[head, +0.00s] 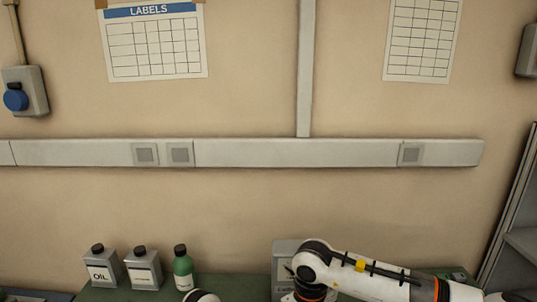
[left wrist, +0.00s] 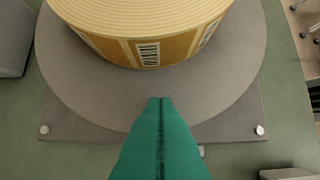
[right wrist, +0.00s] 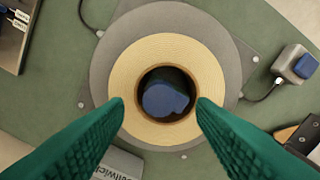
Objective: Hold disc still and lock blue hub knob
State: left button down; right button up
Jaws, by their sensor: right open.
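The blue hub knob (right wrist: 165,98) sits in the dark centre hole of a yellow tape roll (right wrist: 129,68). The roll lies on a round grey disc (right wrist: 105,60); the disc (left wrist: 85,85) and roll (left wrist: 150,50) also show in the left wrist view. My right gripper (right wrist: 160,103) is open above the roll, its green fingers on either side of the hub, with nothing between them. My left gripper (left wrist: 160,100) has its fingers together, tips over the disc beside the roll; I cannot tell whether they touch it. The head view shows neither gripper's fingers.
A grey box with a blue button (right wrist: 305,66) stands right of the disc on a cable. A dark panel with labels (right wrist: 14,40) is at upper left. Oil cans (head: 103,268) and a green bottle (head: 183,270) stand at the bench's back.

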jog(key=shift+f, duration=1.45)
jog(key=n, duration=1.1)
jog(key=shift+n, duration=0.3)
jog(key=n, duration=0.6)
jog(key=shift+n, duration=0.4)
jog(key=n, duration=0.5)
jog(key=shift+n, duration=0.4)
jog(key=shift+f, duration=0.4)
